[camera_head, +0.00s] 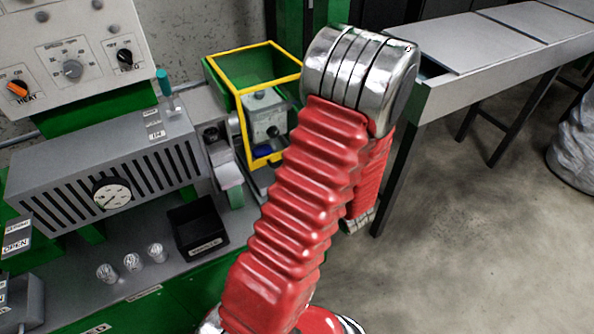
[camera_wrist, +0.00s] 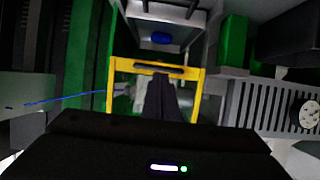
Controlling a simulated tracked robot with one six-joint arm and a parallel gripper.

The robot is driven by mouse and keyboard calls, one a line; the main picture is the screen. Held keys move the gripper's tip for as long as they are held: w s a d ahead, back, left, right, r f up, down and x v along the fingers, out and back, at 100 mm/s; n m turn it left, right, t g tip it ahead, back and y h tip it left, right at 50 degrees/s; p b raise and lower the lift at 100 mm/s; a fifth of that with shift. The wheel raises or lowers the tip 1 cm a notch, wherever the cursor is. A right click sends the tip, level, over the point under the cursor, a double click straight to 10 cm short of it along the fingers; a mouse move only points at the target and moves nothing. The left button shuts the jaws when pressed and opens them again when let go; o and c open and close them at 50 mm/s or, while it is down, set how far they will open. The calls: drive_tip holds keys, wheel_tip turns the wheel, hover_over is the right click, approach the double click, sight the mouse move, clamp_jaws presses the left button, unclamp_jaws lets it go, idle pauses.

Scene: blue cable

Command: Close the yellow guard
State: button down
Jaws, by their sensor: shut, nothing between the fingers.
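The yellow guard (camera_head: 241,121) is a yellow-edged frame on the green machine at the back middle. It has a top opening and a front side, and my red arm covers part of its right side. In the wrist view the guard (camera_wrist: 197,98) shows as a yellow frame with a dark bar across its far edge. My gripper (camera_wrist: 162,80) is shut and empty, its dark fingers over the framed opening near that bar. I cannot tell whether they touch it. In the head view my gripper is hidden behind my arm.
A blue object (camera_head: 263,152) lies inside the guarded space. A thin blue cable (camera_wrist: 65,98) runs left of the guard. A slotted grey unit with a gauge (camera_head: 112,193), a black bin (camera_head: 198,232) and several small clear pieces stand left. A grey conveyor (camera_head: 490,62) stands right.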

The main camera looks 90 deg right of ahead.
drive_tip(key=v, duration=0.7)
drive_tip(key=shift+a, duration=0.15)
drive_tip(key=shift+r, duration=0.15)
